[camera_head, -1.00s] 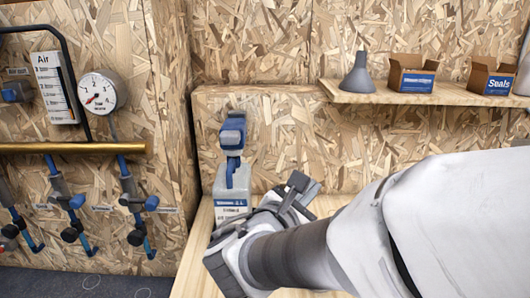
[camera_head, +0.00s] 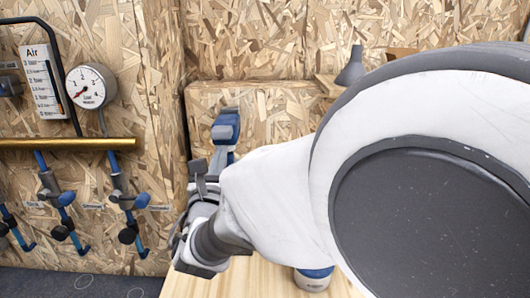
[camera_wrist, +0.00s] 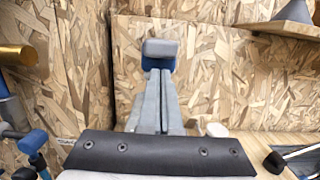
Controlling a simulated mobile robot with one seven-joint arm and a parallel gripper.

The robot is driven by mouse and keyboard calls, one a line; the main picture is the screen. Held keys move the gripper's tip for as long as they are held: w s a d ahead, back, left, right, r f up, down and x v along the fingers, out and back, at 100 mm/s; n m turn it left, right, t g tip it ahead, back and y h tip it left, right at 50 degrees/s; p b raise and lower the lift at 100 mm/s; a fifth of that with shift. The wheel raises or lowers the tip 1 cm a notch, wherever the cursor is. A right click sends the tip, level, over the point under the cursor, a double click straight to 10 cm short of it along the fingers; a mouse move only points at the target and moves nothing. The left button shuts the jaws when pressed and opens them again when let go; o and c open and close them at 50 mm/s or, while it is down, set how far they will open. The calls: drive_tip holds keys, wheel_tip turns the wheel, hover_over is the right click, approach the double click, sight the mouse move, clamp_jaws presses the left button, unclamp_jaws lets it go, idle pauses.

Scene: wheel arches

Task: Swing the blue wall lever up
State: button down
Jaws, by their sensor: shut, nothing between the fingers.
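The blue wall lever (camera_head: 226,127) is in front of the chipboard wall, left of centre in the head view. It has a blue and grey grip above a blue arm; my arm hides its lower part. In the wrist view its grip (camera_wrist: 160,48) is at top centre, straight past my fingertips. My gripper (camera_head: 197,166) is shut and empty, just left of and below the grip in the head view. In the wrist view the grey fingers (camera_wrist: 157,78) lie side by side, pointing at the grip. I cannot tell whether they touch the lever.
On the left wall are a pressure gauge (camera_head: 90,86), a brass pipe (camera_head: 70,144) and several smaller blue-handled valves (camera_head: 128,205). A blue and white can (camera_head: 313,279) stands on the wooden bench (camera_head: 262,283). A grey funnel (camera_head: 351,68) is on a shelf at right.

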drive_tip(key=shift+w+r, duration=0.15)
drive_tip(key=shift+w, duration=0.85)
drive_tip(key=shift+r, duration=0.1)
